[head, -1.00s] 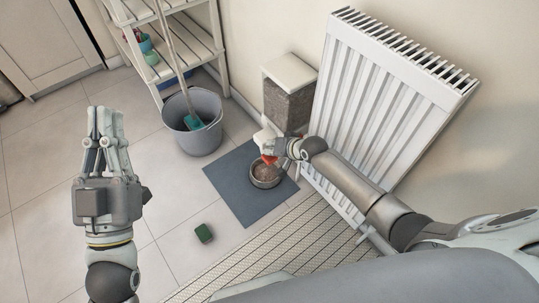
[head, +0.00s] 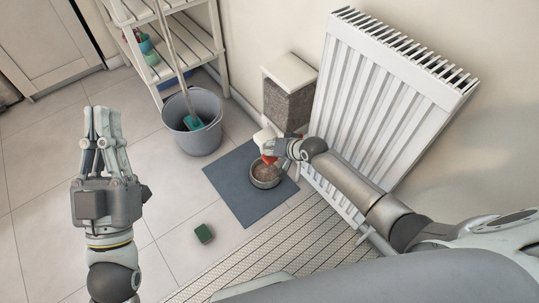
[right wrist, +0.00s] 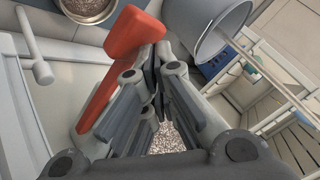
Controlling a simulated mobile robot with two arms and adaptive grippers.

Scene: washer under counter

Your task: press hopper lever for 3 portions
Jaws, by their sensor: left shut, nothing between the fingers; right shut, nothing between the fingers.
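The hopper (head: 287,105) stands against the wall, with a pale lid and a speckled fill showing in its front. Its red lever (head: 268,159) shows just above the bowl, and it is large in the right wrist view (right wrist: 118,65). My right gripper (head: 276,149) is shut and empty, right beside the lever; I cannot tell whether they touch. It hides part of the hopper's lower front. The round bowl (head: 265,185) sits on the mat below, with brown contents. My left gripper (head: 102,112) is shut and empty, raised over the floor at the left.
A dark mat (head: 225,180) lies under the bowl. A white radiator (head: 385,100) stands close to my right arm. A grey bucket (head: 190,140) with a mop stands left of the hopper, before a slatted shelf (head: 185,50).

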